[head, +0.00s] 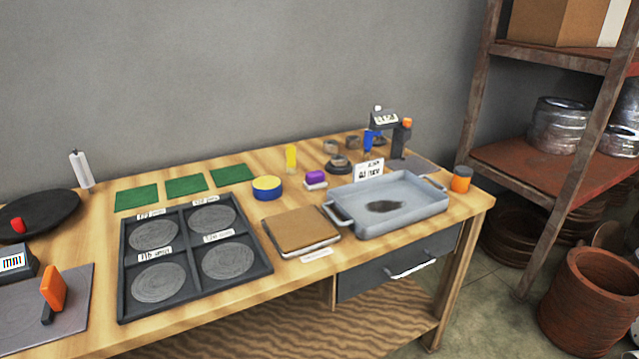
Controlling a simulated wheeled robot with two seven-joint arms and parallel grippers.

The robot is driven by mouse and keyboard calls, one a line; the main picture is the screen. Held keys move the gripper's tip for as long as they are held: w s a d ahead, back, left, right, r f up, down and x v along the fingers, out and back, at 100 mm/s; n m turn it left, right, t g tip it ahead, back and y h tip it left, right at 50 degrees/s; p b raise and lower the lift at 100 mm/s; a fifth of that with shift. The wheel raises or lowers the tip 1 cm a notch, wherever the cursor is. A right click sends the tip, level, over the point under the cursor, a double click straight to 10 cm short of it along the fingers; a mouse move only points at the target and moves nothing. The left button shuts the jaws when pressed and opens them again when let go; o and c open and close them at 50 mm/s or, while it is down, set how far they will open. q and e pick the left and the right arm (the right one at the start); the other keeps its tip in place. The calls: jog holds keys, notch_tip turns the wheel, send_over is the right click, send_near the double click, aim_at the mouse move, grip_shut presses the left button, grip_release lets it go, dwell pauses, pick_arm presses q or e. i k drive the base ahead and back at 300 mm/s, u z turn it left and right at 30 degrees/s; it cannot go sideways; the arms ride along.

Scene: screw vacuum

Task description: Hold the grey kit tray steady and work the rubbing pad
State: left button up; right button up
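A light grey metal tray (419,213) with two end handles stands at the right of the workbench, a dark patch on its floor. A dark grey tray (126,291) with four compartments, each with a round grey disc and a label, lies left of centre. I cannot tell which one is the kit tray. A flat brown pad (300,229) lies between the trays on a pale base. I cannot tell which is the rubbing pad. Neither gripper is in view.
Three green squares (186,185), a blue-and-yellow round tin (267,188) and a yellow piece (291,158) lie behind the trays. A drawer (400,267) is below. A rusty shelf (540,165) stands at right.

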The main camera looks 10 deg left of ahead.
aim_at(314, 181)
jog(key=z, duration=1.25)
jog(key=i, duration=2.55)
jog(key=u, duration=2.65)
jog(key=i, duration=0.2)
jog(key=u, duration=0.1)
